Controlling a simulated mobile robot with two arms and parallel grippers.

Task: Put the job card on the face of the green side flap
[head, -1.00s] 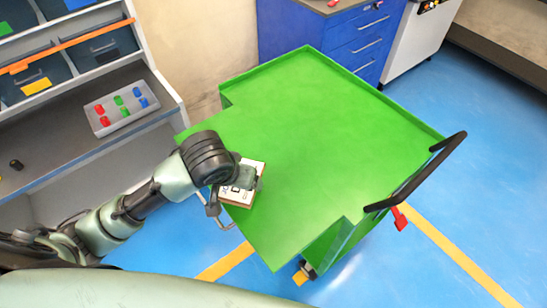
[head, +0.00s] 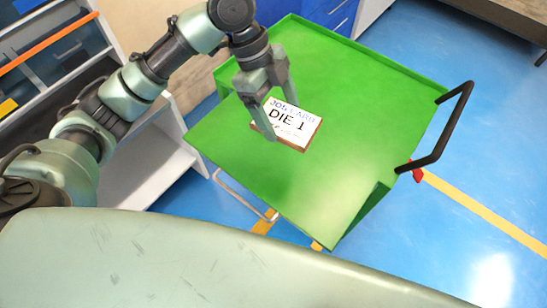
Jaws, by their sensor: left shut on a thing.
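The job card (head: 288,122) is a white card with a brown edge, reading "JOB CARD DIE 1", its printed face towards my view. My left gripper (head: 280,115) is shut on it, with one finger at its far edge and one at its left edge. The card is over the green side flap (head: 315,195), the near part of the green cart. I cannot tell whether the card touches the flap or hangs a little above it. My right gripper is not in view.
The green cart's top (head: 340,80) has a low rim at the back and a black handle (head: 455,130) at the right. A grey shelf unit (head: 150,170) stands at the left and a blue drawer cabinet (head: 325,12) behind. The rest of the flap is bare.

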